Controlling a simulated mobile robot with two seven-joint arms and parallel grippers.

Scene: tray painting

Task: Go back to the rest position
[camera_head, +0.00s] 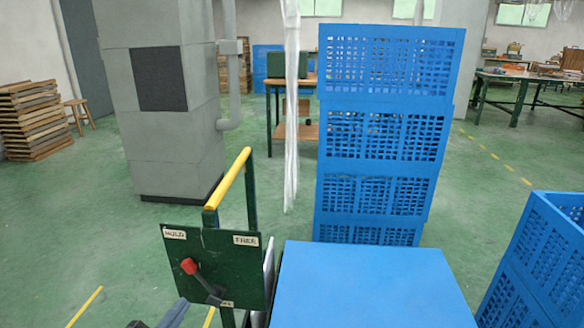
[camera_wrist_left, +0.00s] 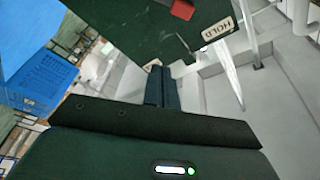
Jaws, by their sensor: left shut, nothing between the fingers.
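My left gripper (camera_head: 174,312) shows only in part at the bottom edge of the head view, just left of and below a dark green panel (camera_head: 190,250). In the left wrist view its two dark fingers (camera_wrist_left: 158,85) are together with nothing between them. The panel bears labels, one reading HOLD at its upper left and one FREE at its upper right. A lever with a red knob (camera_head: 188,266) is on the panel, its knob toward the upper left. The gripper appears apart from the lever. My right gripper is in neither view.
A yellow-topped handle (camera_head: 229,178) rises behind the panel. A flat blue surface (camera_head: 370,285) lies right of it, with stacked blue crates (camera_head: 385,130) behind and another blue crate (camera_head: 540,260) at the right. Green floor (camera_head: 80,230) is open at the left, before a grey column (camera_head: 165,130).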

